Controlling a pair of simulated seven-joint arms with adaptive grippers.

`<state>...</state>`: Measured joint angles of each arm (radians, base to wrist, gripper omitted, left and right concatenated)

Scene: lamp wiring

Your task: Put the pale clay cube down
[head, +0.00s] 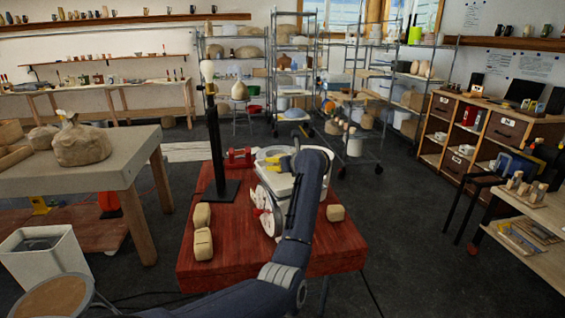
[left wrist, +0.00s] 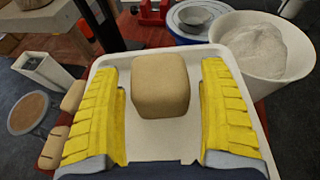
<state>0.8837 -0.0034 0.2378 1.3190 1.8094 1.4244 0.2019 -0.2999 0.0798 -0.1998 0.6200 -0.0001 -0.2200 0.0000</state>
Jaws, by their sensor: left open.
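The pale clay cube (left wrist: 160,85) sits in the white tray (left wrist: 105,75) in the left wrist view, upright between the yellow fingers of my left gripper (left wrist: 162,100). The gripper is open, with a narrow gap on each side of the cube. In the head view, my left gripper (head: 285,164) is over the white tray (head: 277,186) on the red table (head: 235,262). The cube is hidden there by the gripper and arm. My right gripper is not in view.
A black stand (head: 213,150) rises at the table's left, near a red clamp-like object (head: 238,157). Tan blocks lie at left (head: 202,215) and right (head: 336,213). A white tub of powder (left wrist: 262,50) and a grey bowl (left wrist: 196,15) stand beyond the cube.

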